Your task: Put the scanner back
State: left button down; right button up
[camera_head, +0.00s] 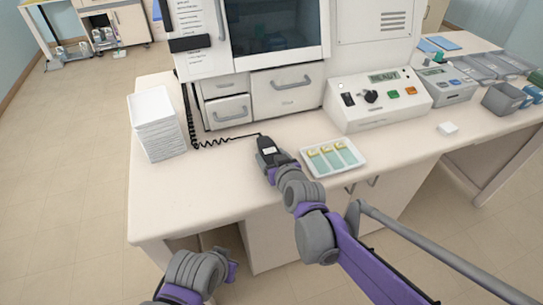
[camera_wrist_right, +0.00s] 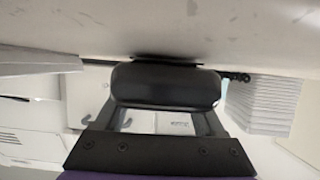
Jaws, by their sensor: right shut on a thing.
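The black scanner (camera_head: 268,147) is in my right gripper (camera_head: 272,163), low over the front part of the white counter. Its coiled black cord (camera_head: 210,143) runs left and up along the machine's side. In the right wrist view the scanner (camera_wrist_right: 165,86) fills the space between the two fingers, close to the counter surface; I cannot tell whether it touches it. A black bracket (camera_head: 190,43), possibly the scanner's holder, is on the machine's left front edge. My left arm shows at the bottom of the head view, but its fingers are not clear.
A white tray of slides (camera_head: 332,158) lies just right of my right gripper. A white stack (camera_head: 157,124) stands at the counter's left. The machine's drawers (camera_head: 287,90) are behind. A control box (camera_head: 378,98) stands to the right. The front left counter is clear.

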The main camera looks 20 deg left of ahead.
jog(key=o, duration=1.6)
jog(key=shift+f, duration=0.1)
jog(key=shift+c, duration=0.2)
jog(key=shift+s+d+r, duration=0.15)
jog(key=shift+s+r, duration=0.05)
jog(key=shift+r, duration=0.05)
jog(key=p+v, duration=0.1)
jog(key=v, duration=1)
jog(key=shift+s+d+r, duration=0.1)
jog(key=shift+s+d, duration=0.05)
jog(key=shift+s, duration=0.1)
jog(key=s+d+f+m+g+h, duration=0.3)
jog(key=s+d+f, duration=0.3)
jog(key=s+d, duration=0.3)
jog(key=s+d+f+m+g+h, duration=0.3)
jog(key=s+d+f, duration=0.4)
jog(key=d, duration=1)
jog(key=s+h, duration=0.1)
jog(key=s, duration=0.2)
jog(key=shift+f+m+h, duration=0.25)
jog(key=shift+m+h, duration=0.05)
jog(key=shift+m, duration=0.1)
